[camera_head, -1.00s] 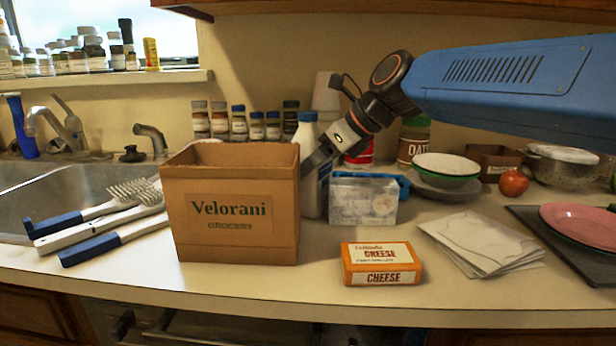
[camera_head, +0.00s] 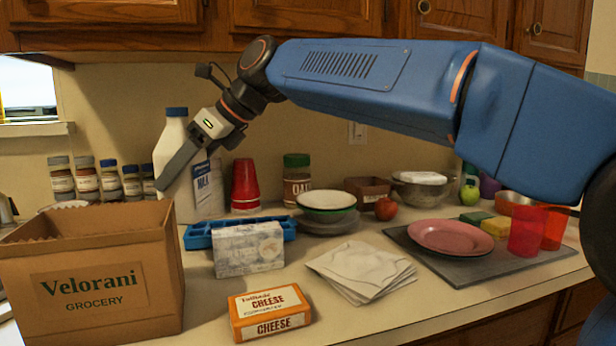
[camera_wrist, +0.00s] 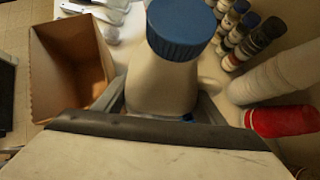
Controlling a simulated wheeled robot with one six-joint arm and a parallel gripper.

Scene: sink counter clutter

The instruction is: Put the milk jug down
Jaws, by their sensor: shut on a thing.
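The milk jug (camera_head: 171,142) is white with a blue cap. In the head view it stands upright behind the right rear of the grocery box, and its lower part is hidden. My gripper (camera_head: 180,170) is shut on the jug below its neck. The jug is higher above the box rim than before, so it appears raised off the counter. In the wrist view the jug (camera_wrist: 165,85) fills the space between the fingers, cap towards the camera. A pale panel with blue lettering shows just right of the finger; I cannot tell if it belongs to the jug.
The open brown grocery box (camera_head: 90,290) stands at front left. Spice jars (camera_head: 87,180) line the wall. A blue tray (camera_head: 205,238), a white package (camera_head: 248,250), an orange cheese box (camera_head: 270,312), napkins (camera_head: 362,268) and red cups (camera_head: 245,185) crowd the counter. Bare counter shows front right.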

